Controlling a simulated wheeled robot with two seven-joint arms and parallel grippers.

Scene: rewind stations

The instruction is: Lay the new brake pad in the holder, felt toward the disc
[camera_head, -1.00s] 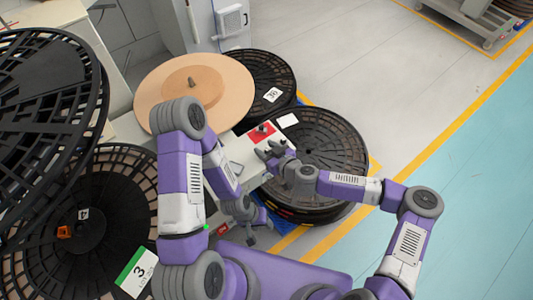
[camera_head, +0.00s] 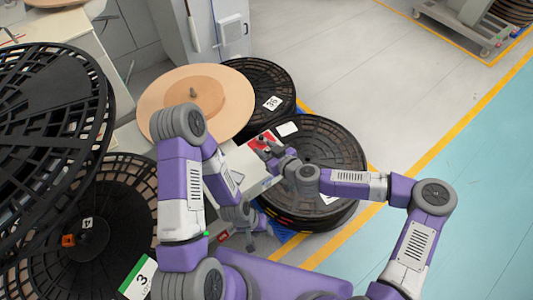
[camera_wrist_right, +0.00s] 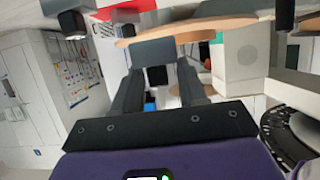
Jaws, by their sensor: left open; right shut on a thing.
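My right gripper (camera_head: 264,150) is at the red patch (camera_head: 262,140) on the pale bench. In the right wrist view its jaws (camera_wrist_right: 162,70) are shut on a small grey block (camera_wrist_right: 166,50), which I take for the brake pad; I cannot tell its felt side. The tan disc (camera_head: 170,105) stands left of this gripper; a tan rim (camera_wrist_right: 195,32) crosses beyond the block in the wrist view. I cannot make out the holder. My left gripper (camera_head: 251,244) is open, low beside the bench, with nothing visible in it.
Black reels lie behind the tan disc (camera_head: 262,80) and right of the bench (camera_head: 335,150). Large black reels (camera_head: 50,130) fill the left side. A card marked 3 (camera_head: 138,277) is at the lower left. Grey floor (camera_head: 400,110) is clear on the right.

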